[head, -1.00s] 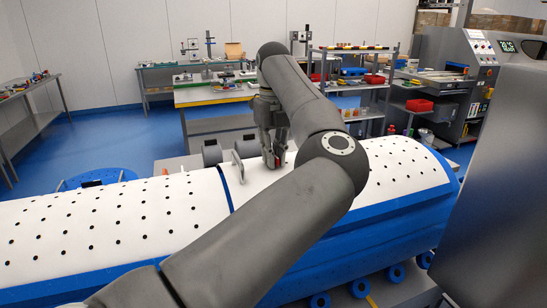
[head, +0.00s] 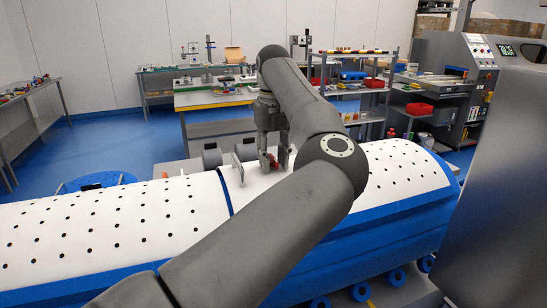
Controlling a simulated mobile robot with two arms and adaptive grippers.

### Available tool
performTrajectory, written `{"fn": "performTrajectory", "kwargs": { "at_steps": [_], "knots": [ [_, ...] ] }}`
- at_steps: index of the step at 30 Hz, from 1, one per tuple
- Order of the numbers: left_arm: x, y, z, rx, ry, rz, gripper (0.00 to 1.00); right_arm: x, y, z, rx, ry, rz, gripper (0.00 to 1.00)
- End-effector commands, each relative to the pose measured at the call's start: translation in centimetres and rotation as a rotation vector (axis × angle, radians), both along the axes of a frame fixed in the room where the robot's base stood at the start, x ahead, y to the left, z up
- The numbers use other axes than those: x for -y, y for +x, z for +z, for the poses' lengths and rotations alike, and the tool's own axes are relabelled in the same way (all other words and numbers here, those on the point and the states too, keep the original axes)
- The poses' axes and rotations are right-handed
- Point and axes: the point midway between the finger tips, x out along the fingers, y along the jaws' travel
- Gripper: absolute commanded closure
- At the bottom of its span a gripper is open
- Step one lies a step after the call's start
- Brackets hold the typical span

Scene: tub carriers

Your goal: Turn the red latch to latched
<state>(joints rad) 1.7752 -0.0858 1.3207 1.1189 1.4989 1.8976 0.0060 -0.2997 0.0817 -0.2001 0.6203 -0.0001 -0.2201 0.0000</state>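The red latch (head: 276,163) sits on the bare white strip (head: 252,186) on top of the long blue-and-white tub carrier, just right of a metal handle (head: 238,168). My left gripper (head: 274,163) points down from above, its fingertips on either side of the latch. The red part shows between the fingers. I cannot tell whether they press on it or stand slightly apart from it. My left forearm and elbow cross in front and hide the area to the right of the latch. My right gripper is not in view.
White perforated covers (head: 100,225) lie left and right of the strip. Grey cylinders (head: 212,155) stand just behind the carrier. Further back are a table (head: 205,98) and a shelf rack (head: 350,88) with a red bin (head: 373,81). The blue floor (head: 120,143) at the left is open.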

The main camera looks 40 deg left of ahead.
Motion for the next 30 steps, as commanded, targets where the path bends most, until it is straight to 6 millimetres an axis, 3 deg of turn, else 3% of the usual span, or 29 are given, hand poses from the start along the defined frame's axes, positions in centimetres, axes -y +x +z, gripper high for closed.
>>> {"fn": "performTrajectory", "kwargs": {
  "at_steps": [13,24,30],
  "knots": [
    [0.0,0.0,0.9,0.001,0.0,0.0,0.62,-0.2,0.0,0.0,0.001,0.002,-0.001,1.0],
    [0.0,0.0,8.3,0.003,-0.001,-0.002,0.62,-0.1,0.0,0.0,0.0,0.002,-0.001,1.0],
    [0.0,0.0,10.7,0.0,-0.004,-0.001,0.62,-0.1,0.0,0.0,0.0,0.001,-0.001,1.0]
  ]
}}
